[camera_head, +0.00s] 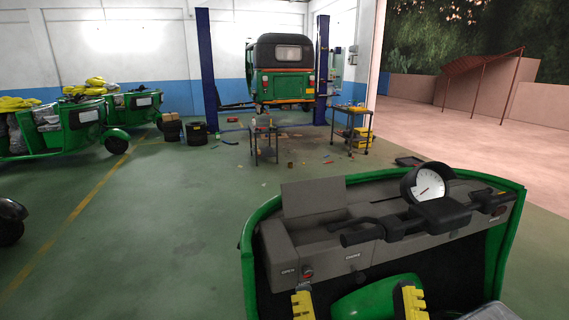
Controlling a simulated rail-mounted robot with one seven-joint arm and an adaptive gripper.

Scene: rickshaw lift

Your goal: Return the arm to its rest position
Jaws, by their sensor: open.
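My gripper (357,302) is at the bottom edge of the head view, with its two yellow-padded fingers spread wide apart. It is open, and nothing shows held between the fingers. It is in front of the grey dashboard (312,250) of a green rickshaw. Part of the green front panel (375,299) shows between the fingers. The rest of my arm is out of view, so its overall pose cannot be told.
The dashboard carries black handlebars (362,236), a round gauge (428,187) and a raised grey flap (313,197). Beyond are work carts (264,130), a lifted rickshaw (284,83) and parked rickshaws (85,115). Open green floor (165,220) lies left.

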